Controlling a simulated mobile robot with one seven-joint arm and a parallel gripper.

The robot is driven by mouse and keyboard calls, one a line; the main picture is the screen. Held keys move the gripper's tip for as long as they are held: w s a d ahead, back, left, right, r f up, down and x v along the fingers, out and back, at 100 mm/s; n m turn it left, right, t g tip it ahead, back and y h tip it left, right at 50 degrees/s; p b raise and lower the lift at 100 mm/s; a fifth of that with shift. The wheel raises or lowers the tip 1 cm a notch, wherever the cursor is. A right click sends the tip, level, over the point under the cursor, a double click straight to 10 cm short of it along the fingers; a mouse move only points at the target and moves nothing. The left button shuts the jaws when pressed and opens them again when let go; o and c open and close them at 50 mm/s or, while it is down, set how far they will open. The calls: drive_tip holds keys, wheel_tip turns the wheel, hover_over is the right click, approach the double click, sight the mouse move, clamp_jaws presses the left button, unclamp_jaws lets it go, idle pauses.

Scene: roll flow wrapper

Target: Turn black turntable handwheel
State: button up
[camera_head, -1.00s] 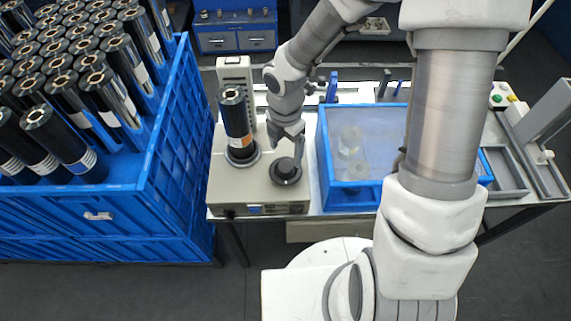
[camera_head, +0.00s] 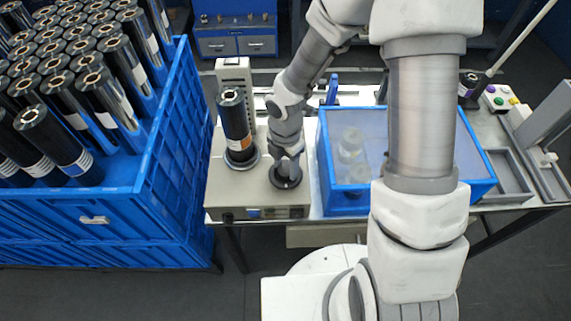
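The black turntable handwheel (camera_head: 285,182) sits on top of the beige machine box (camera_head: 228,190), right of an upright black roll (camera_head: 236,125). My gripper (camera_head: 287,172) points down right over the handwheel and hides its centre and knob. Only the dark rim shows around the fingers. The fingertips appear to be at the handwheel, but I cannot tell whether they touch or grip it.
A large blue crate (camera_head: 150,165) full of black rolls stands at the left. A blue-rimmed bin (camera_head: 350,206) with clear items is close to the right of the handwheel. A white column (camera_head: 234,75) stands behind the roll.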

clamp_jaws()
drive_tip(key=shift+m, duration=0.4)
drive_tip(key=m+b, duration=0.1)
drive_tip(key=m, duration=0.3)
drive_tip(key=shift+m, duration=0.3)
drive_tip(key=shift+m+b, duration=0.55)
drive_tip(key=shift+m, duration=1.75)
drive_tip(key=o, duration=0.8)
unclamp_jaws()
